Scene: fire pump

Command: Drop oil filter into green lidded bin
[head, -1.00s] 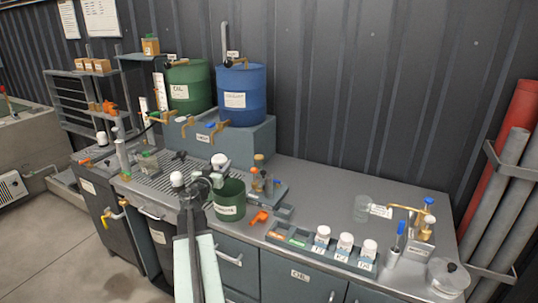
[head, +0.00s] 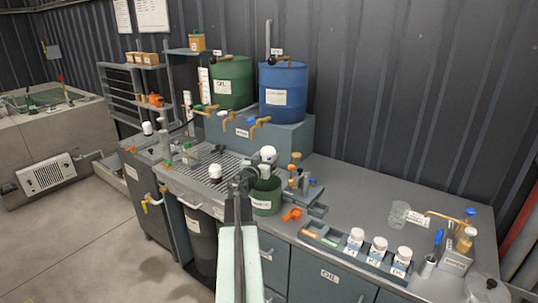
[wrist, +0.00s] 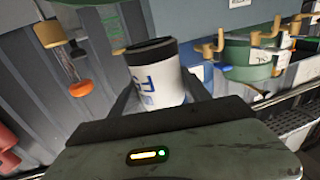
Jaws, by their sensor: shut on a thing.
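My gripper (head: 245,178) is shut on a white oil filter (head: 268,153). In the wrist view the filter (wrist: 157,75) is a white cylinder with blue lettering and a dark end, held between the jaws. In the head view the filter appears just above the green bin (head: 265,198), which stands on the bench with a white label on its front. My gripper and arm cover part of the bin's top and left side. I cannot tell whether its lid is open, or whether the filter is directly over it.
A white item with a dark base (head: 216,172) stands by the drain grate. An orange item (head: 292,214) lies right of the bin, near a rack of white bottles (head: 380,246). Green (head: 232,82) and blue (head: 284,88) drums with taps stand behind.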

